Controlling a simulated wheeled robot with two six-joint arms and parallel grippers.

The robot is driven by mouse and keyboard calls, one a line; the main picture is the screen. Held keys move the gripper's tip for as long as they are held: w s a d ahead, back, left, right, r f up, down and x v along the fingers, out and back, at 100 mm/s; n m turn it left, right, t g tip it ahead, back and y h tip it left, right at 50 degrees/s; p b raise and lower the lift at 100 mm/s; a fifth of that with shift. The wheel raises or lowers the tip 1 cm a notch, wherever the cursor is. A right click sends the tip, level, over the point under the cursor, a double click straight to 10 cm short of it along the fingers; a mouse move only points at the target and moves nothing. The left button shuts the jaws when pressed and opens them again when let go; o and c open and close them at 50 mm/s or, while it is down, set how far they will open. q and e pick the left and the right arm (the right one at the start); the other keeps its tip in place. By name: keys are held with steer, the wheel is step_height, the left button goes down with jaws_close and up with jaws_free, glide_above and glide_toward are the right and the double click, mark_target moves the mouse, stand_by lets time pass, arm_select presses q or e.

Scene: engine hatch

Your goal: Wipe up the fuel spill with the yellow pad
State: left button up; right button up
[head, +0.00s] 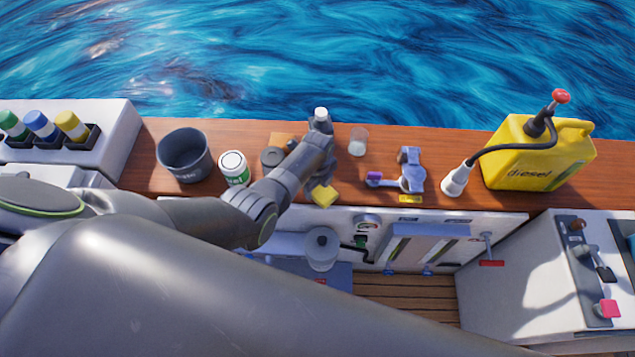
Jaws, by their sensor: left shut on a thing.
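The yellow pad (323,195) shows just below the end of my left arm, at the front edge of the wooden counter (476,200). My left gripper (322,180) is shut on the pad; its fingers are mostly hidden behind my own wrist. I cannot tell whether the pad touches the wood or hangs just above it. I cannot make out a fuel spill; my arm covers part of the counter there. My right gripper is not in view.
On the counter stand a dark bucket (184,156), a white-and-green can (234,168), a clear glass (358,141), a grey metal fitting (410,170), a white funnel-like nozzle (455,181) and a yellow diesel can (535,160). The open hatch with a grey filter (321,248) lies in front.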

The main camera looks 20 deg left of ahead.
arm_select(q)
steer(key=shift+r+p, duration=2.3)
steer(key=shift+p, duration=0.1)
steer(key=shift+r+p, duration=0.35)
steer(key=shift+r, duration=0.25)
steer(key=shift+r, duration=1.5)
